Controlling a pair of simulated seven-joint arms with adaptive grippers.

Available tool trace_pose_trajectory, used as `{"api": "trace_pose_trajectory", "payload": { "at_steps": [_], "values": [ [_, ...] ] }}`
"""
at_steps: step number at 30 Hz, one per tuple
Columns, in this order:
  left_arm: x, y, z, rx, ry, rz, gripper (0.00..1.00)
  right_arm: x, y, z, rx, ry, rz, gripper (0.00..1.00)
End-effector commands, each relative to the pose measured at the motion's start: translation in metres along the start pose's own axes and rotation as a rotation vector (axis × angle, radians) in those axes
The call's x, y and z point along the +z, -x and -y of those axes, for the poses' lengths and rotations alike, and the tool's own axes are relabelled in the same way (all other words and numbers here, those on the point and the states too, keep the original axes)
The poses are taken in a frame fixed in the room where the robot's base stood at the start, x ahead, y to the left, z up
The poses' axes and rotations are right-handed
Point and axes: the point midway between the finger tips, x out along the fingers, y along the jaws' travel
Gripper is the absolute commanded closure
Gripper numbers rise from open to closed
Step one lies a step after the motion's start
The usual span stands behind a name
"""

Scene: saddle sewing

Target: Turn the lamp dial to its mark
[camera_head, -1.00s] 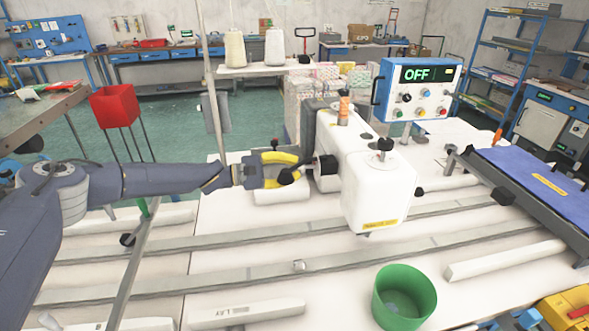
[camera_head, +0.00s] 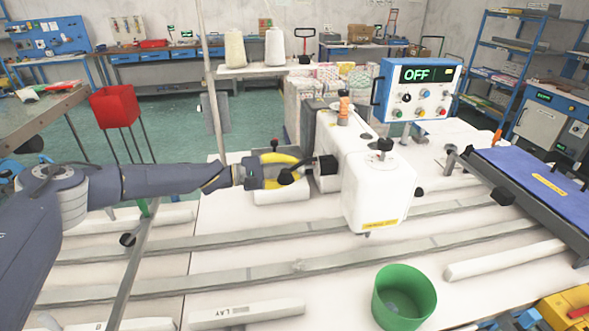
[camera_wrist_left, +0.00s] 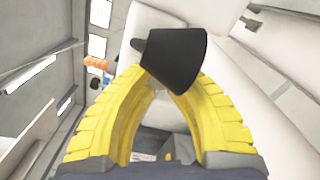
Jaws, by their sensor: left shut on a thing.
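The white sewing machine (camera_head: 376,195) stands on the white table. A black knob (camera_head: 326,166), which looks like the lamp dial, sticks out from the machine's left side. It shows as a black tapered knob (camera_wrist_left: 175,58) in the left wrist view. My left gripper (camera_head: 302,170) reaches in from the left, level with the knob. Its yellow fingers (camera_wrist_left: 170,78) are shut on the knob, one on each side. I cannot make out the dial's mark. My right gripper is in neither view.
A blue control box (camera_head: 418,90) reading OFF stands behind the machine. A green bin (camera_head: 404,298) stands at the table's front. Metal rails (camera_head: 240,275) run along the tabletop. A blue padded board (camera_head: 535,180) is at the right.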

Motion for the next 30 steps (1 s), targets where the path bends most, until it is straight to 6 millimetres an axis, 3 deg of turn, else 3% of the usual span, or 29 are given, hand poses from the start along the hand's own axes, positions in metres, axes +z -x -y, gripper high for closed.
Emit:
{"api": "trace_pose_trajectory", "payload": {
  "at_steps": [15,30],
  "values": [
    [-0.0031,0.0018,-0.0008,0.001,-0.272,-0.009,1.0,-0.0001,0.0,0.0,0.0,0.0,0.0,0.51],
    [-0.0035,0.0023,-0.0017,0.001,-0.31,-0.011,1.0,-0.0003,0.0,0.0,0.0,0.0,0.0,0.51]
  ]
}}
